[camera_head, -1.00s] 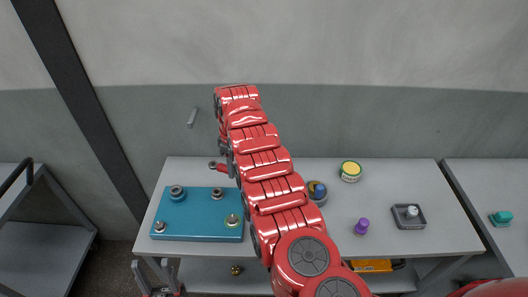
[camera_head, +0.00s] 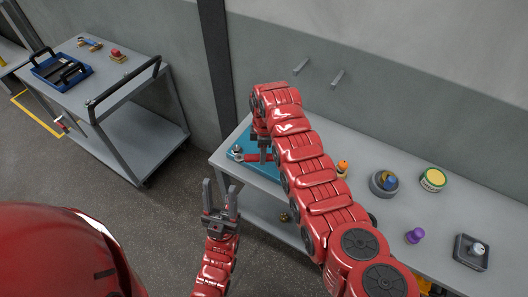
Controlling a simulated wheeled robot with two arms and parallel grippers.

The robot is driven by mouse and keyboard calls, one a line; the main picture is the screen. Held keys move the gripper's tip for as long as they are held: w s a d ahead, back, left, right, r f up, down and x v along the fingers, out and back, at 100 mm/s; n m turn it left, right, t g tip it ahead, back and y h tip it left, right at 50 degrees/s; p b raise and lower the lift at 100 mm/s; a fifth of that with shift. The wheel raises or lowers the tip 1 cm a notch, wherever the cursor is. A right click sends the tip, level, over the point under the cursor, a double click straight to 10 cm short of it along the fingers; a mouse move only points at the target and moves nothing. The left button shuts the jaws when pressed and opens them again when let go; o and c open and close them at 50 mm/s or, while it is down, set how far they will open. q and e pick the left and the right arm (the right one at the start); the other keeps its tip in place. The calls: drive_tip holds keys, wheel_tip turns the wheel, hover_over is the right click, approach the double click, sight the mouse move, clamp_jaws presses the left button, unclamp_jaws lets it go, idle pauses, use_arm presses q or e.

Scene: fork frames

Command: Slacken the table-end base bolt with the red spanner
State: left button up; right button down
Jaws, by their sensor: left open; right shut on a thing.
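The teal base plate (camera_head: 235,137) lies at the left end of the workbench, mostly hidden behind my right arm. A bolt (camera_head: 237,150) shows at its front left corner; the other bolts are hidden. My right gripper (camera_head: 263,153) points down over the plate, shut on the red spanner (camera_head: 251,158). The spanner lies low over the plate, its left end close to the corner bolt; I cannot tell whether its jaw is around the bolt or only beside it. My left gripper (camera_head: 220,197) is open and empty, pointing up in front of the bench's left end.
The bench (camera_head: 400,203) also holds an orange-topped item (camera_head: 342,167), a grey round holder (camera_head: 384,184), a yellow-lidded tin (camera_head: 433,179), a purple knob (camera_head: 415,236) and a dark tray (camera_head: 471,254). A trolley (camera_head: 115,85) with a blue tray (camera_head: 41,66) stands left. Floor between is clear.

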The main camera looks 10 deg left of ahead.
drive_tip(key=shift+f+b, duration=0.1)
drive_tip(key=shift+b, duration=0.3)
drive_tip(key=shift+f+b, duration=1.75)
drive_tip(key=shift+f, duration=0.75)
drive_tip(key=shift+b, duration=0.8)
drive_tip(key=shift+f+b, duration=0.75)
drive_tip(key=shift+f, duration=0.3)
drive_tip(key=c, duration=1.2)
unclamp_jaws()
clamp_jaws()
